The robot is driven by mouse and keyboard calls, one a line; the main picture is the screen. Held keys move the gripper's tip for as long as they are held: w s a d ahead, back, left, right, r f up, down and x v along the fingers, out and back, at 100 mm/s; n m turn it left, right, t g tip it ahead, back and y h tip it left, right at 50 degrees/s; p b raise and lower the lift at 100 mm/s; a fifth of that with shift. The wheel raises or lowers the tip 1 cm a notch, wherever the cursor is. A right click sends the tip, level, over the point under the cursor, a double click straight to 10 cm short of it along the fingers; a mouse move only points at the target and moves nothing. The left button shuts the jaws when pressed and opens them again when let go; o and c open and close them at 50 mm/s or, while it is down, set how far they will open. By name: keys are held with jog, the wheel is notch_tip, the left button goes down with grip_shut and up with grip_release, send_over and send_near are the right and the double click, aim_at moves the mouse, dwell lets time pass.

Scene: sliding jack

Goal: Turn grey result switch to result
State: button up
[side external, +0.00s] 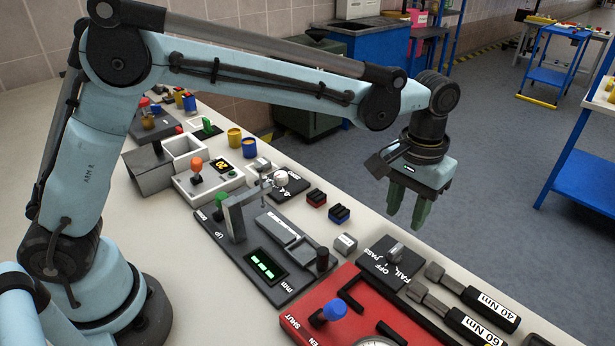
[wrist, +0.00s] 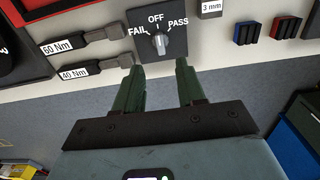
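The grey result switch (wrist: 160,43) is a round knob on a dark plate (wrist: 177,48) marked FAIL, OFF and PASS. Its pointer appears to face OFF in the wrist view. In the side view the switch (side external: 395,255) sits on its plate near the bench's far edge. My gripper (side external: 408,222) hangs above, behind the switch in the side view, with its fingers pointing down. In the wrist view my gripper (wrist: 159,70) has two green fingers apart with nothing between them. The fingertips show just below the knob, apart from it.
Torque wrenches labelled 40 Nm (side external: 480,300) and 60 Nm (side external: 450,318) lie beside the plate. A red panel (side external: 330,292) with a blue knob (side external: 334,309) and a grey gauge panel (side external: 262,240) are near. Small red (side external: 316,197) and blue blocks (side external: 339,213) stand along the edge.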

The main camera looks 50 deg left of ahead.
aim_at(396, 248)
notch_tip(396, 248, down, 9)
jog(key=shift+r, duration=0.15)
dwell(0.4)
grip_shut()
